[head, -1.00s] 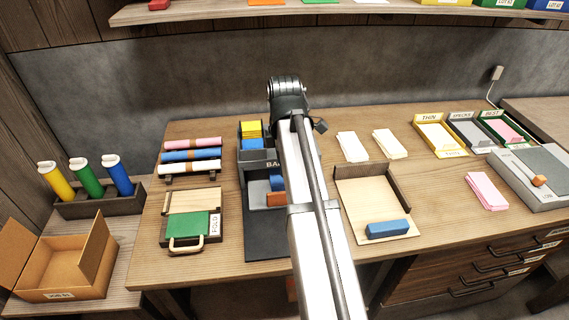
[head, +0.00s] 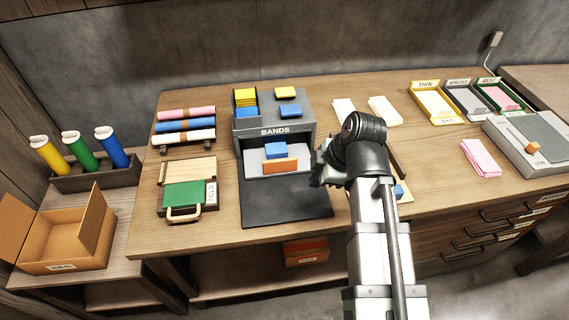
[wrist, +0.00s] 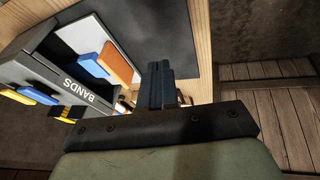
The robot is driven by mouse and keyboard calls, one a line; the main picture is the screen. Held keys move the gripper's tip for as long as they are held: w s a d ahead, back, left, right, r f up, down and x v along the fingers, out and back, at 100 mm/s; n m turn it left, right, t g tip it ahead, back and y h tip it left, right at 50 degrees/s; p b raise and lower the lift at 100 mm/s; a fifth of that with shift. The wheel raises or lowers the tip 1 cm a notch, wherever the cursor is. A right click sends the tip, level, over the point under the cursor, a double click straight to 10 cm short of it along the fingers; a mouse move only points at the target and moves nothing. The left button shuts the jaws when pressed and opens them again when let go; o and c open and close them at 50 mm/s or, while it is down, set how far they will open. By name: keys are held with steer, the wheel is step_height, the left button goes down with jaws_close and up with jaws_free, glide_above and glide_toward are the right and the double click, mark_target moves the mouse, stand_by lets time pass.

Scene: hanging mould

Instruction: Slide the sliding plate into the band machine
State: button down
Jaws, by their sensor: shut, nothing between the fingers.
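The band machine (head: 274,128) is a dark grey box marked BANDS, standing on the table with an open front. The light grey sliding plate (head: 256,165) lies at its opening. A blue block (head: 276,150) sits on the plate, and an orange handle (head: 279,167) stands at its front. The wrist view also shows the plate (wrist: 80,38), the blue block (wrist: 90,65) and the orange handle (wrist: 117,62). My gripper (head: 322,166) is just right of the machine's opening, apart from the handle. Its fingers (wrist: 159,86) are shut and empty.
A dark mat (head: 287,203) lies in front of the machine, clear of objects. A wooden tray (head: 398,160) is partly hidden behind my arm. Yellow and blue blocks (head: 288,92) sit on the machine's top.

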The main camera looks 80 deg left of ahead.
steer(key=s+a+r+g+y, duration=0.2)
steer(key=s, duration=0.1)
glide_toward(276, 169)
steer(key=shift+t+y, duration=0.3)
steer(key=shift+y, duration=0.1)
steer(key=s+d+f, duration=0.2)
steer(key=f, duration=0.1)
steer(key=shift+d, duration=0.3)
steer(key=shift+a+f, duration=0.25)
steer(key=shift+a, duration=1.8)
steer(key=shift+a, duration=2.65)
